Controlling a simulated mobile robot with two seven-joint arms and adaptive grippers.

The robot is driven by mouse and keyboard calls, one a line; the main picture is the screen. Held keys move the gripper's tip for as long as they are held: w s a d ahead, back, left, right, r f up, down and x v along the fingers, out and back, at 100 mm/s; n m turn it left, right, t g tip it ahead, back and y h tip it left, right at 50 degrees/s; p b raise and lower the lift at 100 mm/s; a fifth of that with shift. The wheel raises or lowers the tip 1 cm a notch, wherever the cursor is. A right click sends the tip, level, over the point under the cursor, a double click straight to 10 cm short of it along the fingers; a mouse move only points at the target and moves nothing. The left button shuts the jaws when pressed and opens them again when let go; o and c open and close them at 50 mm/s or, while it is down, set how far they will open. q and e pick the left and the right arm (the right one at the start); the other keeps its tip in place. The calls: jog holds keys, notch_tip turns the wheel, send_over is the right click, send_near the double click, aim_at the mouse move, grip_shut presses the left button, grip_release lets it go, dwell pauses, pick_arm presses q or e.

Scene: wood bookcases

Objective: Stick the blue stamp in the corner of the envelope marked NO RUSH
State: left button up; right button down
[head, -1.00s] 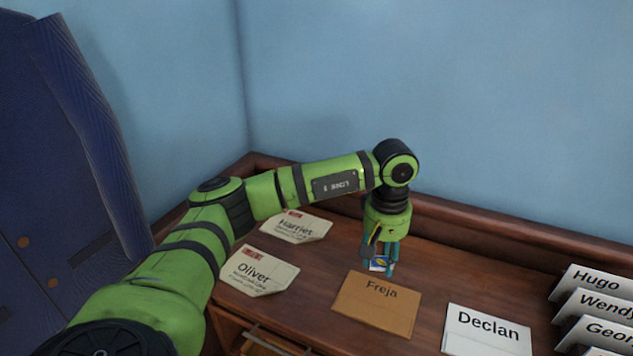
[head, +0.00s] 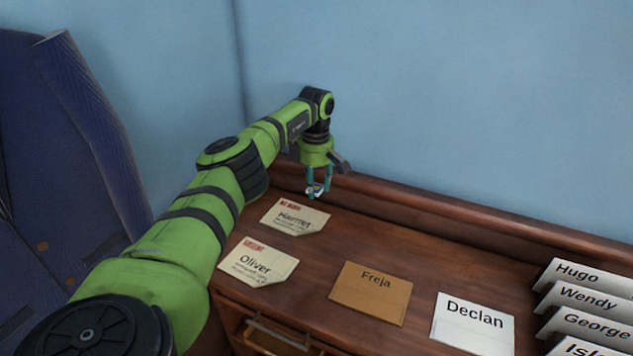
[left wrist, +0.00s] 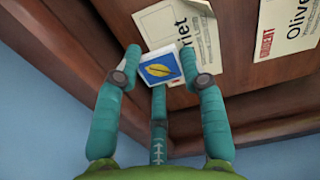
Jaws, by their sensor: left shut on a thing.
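My left gripper (head: 318,188) is shut on a small blue stamp (left wrist: 160,70) with a yellow leaf-like shape and a white border; in the left wrist view the gripper's teal fingers (left wrist: 160,75) surround it. The gripper is above the back of the desk, just beyond the envelope (head: 296,217) named Harriet. That envelope has red print at its upper left that seems to read NO RUSH. In the left wrist view the stamp and fingers cover part of this envelope (left wrist: 203,60). My right gripper is not in view.
An envelope (head: 258,262) for Oliver, with red print, lies in front of Harriet's. A brown envelope (head: 371,292) for Freja and a white one (head: 472,323) for Declan lie to the right. Several named cards (head: 585,297) stand far right. A raised wooden ledge (head: 430,217) runs behind.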

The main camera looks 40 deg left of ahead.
pick_arm(q)
jog(key=shift+f+b, duration=0.75)
jog(key=shift+f, duration=0.2)
jog(key=b, duration=0.4)
send_over(316, 219)
notch_tip(316, 219, down, 5)
jog(key=shift+f, duration=0.1)
jog(key=shift+f+b, duration=0.9)
jog(key=shift+f, duration=0.2)
jog(key=o, duration=0.8)
jog(key=o, duration=0.4)
